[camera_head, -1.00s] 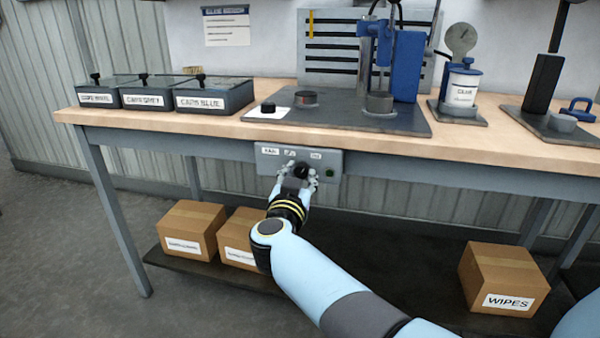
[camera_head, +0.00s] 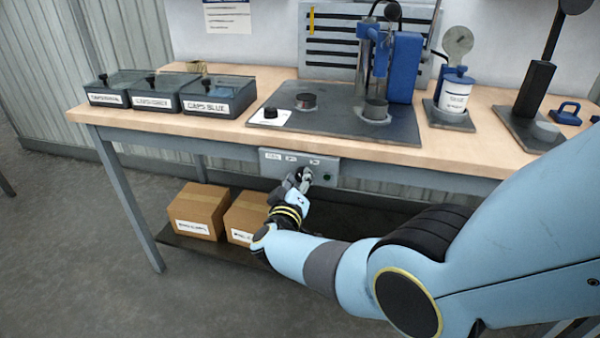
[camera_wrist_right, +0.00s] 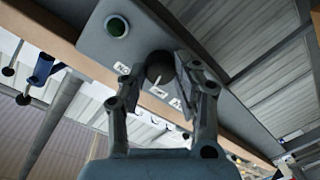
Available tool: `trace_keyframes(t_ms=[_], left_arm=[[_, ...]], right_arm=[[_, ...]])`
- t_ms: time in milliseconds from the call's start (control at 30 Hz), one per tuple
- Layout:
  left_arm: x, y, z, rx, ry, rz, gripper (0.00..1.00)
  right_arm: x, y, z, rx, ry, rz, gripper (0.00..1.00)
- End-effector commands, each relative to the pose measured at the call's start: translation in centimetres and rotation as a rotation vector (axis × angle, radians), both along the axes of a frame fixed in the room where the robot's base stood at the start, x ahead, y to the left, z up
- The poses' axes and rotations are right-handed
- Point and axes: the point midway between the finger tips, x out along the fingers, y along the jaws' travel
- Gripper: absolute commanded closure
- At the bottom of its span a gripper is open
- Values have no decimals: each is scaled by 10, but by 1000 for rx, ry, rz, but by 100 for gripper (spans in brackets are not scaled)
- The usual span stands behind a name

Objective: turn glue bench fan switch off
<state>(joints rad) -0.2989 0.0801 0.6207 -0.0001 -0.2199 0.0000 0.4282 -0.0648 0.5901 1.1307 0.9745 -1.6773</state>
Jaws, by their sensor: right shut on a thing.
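The grey fan switch box (camera_head: 272,166) hangs under the front edge of the bench, with small white labels and a green round button (camera_head: 327,177) at its right end. My right gripper (camera_head: 302,176) is at the front of the box, shut on the dark round switch knob. In the right wrist view the knob (camera_wrist_right: 160,66) sits between the two fingers of the gripper (camera_wrist_right: 168,80), and the green button (camera_wrist_right: 117,27) is on the box (camera_wrist_right: 95,38). My left gripper is not in view.
The wooden bench top (camera_head: 240,136) carries lidded cap boxes (camera_head: 218,96), a dark plate with a blue press (camera_head: 404,68), and a glue pot (camera_head: 456,92). Cardboard boxes (camera_head: 198,208) stand on the low shelf under the bench. My right arm covers the lower right.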

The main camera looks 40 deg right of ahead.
Motion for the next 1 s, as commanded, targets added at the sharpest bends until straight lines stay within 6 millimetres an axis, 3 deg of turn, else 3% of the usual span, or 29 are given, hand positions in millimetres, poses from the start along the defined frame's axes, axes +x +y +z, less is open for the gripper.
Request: trace_keyframes(t_ms=[400,1000], left_arm=[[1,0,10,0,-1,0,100],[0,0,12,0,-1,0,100]], right_arm=[[1,1,0,-163,193,1,100],[0,1,-1,-205,244,1,100]])
